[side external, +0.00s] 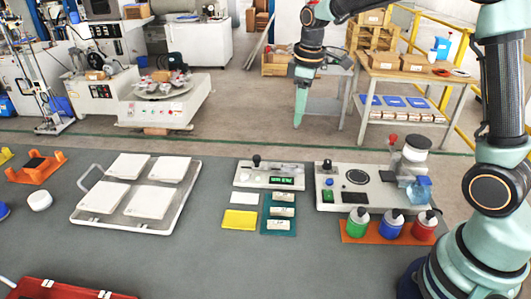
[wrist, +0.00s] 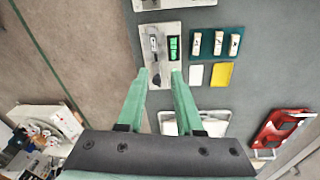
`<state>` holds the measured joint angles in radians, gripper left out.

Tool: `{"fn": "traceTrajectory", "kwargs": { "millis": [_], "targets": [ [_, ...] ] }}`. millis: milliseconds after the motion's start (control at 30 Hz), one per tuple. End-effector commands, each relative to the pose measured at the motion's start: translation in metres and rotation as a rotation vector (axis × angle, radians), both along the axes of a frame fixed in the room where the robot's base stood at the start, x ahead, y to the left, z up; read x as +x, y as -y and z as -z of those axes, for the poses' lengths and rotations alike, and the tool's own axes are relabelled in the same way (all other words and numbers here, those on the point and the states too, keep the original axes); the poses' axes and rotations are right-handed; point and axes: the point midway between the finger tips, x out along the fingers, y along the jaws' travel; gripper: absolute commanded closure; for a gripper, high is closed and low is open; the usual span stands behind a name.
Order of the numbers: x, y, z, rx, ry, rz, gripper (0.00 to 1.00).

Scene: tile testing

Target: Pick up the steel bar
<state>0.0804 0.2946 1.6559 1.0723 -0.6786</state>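I cannot clearly single out the steel bar. A grey, metallic-looking strip (side external: 286,168) lies along the back of a small instrument (side external: 246,184) with a green display. The instrument also shows in the wrist view (wrist: 161,72), just ahead of my fingertips. A teal tray (side external: 266,200) beside it holds three pale labelled pieces (side external: 281,211). My gripper (side external: 297,124) hangs pointing down, high and beyond the bench's back edge in the side view. In the wrist view my gripper (wrist: 160,74) has its two green fingers apart, with nothing between them.
A larger instrument (side external: 342,199) and an orange rack (side external: 360,237) of coloured bottles stand right. White (side external: 244,198) and yellow (side external: 240,219) tiles lie by the teal tray. A wire-handled tray (side external: 113,222) of white tiles is left; a red case (side external: 60,290) is front left.

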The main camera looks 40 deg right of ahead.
Motion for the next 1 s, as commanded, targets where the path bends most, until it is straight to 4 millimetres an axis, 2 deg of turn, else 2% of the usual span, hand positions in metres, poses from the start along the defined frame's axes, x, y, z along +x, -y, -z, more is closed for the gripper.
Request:
{"fn": "traceTrajectory", "kwargs": {
  "millis": [33,100,333,533,800,1000],
  "targets": [
    [0.009,0.003,0.013,-0.001,-0.029,-0.032,0.65],
    [0.019,0.007,0.028,-0.004,-0.057,-0.077,0.65],
    [0.037,0.015,0.060,-0.002,-0.112,-0.172,0.65],
    [0.039,0.016,0.079,-0.001,-0.123,-0.190,0.65],
    [0.038,0.015,0.123,-0.001,-0.123,-0.188,0.65],
    [0.038,0.015,0.136,-0.001,-0.120,-0.188,0.65]
  ]
}}
